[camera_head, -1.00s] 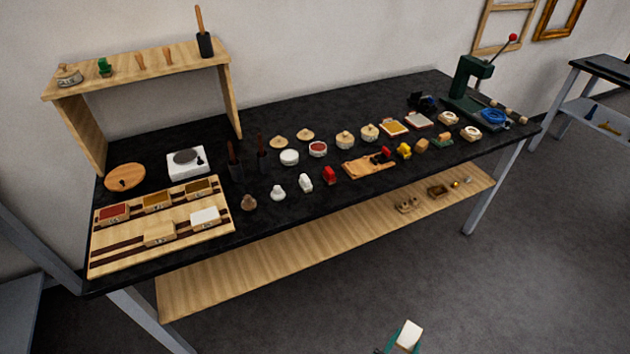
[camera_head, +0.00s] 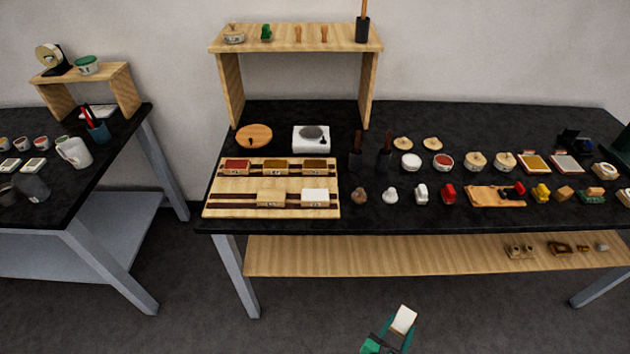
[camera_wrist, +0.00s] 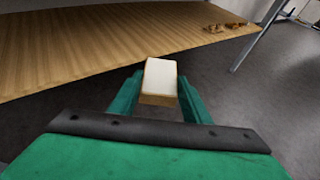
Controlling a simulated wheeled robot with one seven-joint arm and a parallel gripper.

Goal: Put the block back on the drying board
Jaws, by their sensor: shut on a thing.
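My gripper (camera_head: 393,332) is shut on a block (camera_head: 404,320) with a white top and pale wooden sides. In the wrist view the block (camera_wrist: 159,80) sits between the green fingers of my gripper (camera_wrist: 158,92). It is held in front of the bench, over the floor and apart from any surface. The drying board (camera_head: 212,204), pale with dark stripes, lies on the left part of the black bench. Its back row holds a red-topped block and two brown-topped blocks. Its front row holds a tan block (camera_head: 270,198) and a white-topped block (camera_head: 315,197), with bare board at front left.
The black bench (camera_head: 350,222) has a wooden lower shelf (camera_head: 400,256). A wooden riser (camera_head: 230,88) stands behind the board. A white scale (camera_head: 311,138) and round wooden disc (camera_head: 254,136) are behind the board; small pots and stamps stand to its right. Another table (camera_head: 90,190) is at left.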

